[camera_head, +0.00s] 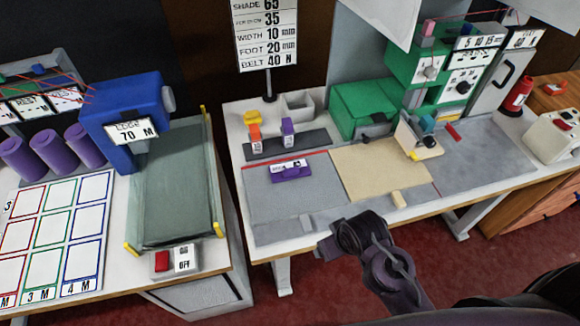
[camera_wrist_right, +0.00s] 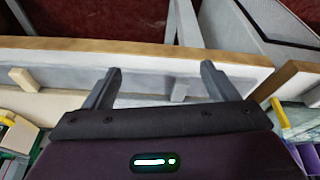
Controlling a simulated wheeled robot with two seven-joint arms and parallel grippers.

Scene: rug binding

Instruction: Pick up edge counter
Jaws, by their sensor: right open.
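No object is marked as the edge counter, so I cannot tell for certain which one it is. A purple block with a white label (camera_head: 291,170) lies on the grey mat of the right table, near its red line. A tan device with a dark wheel (camera_head: 419,137) stands further right, in front of the green machine. My right gripper (camera_head: 331,243) is in front of the table's front edge, apart from both. In the right wrist view its two fingers (camera_wrist_right: 160,82) are spread and empty over the table edge. My left gripper is out of view.
Small tan (camera_head: 398,199) and grey (camera_head: 306,222) blocks sit at the right table's front edge. Orange and purple blocks stand on a dark strip (camera_head: 288,145) behind the mat. A green machine (camera_head: 440,60) stands at the back. A gap separates the left table with its belt (camera_head: 172,190).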

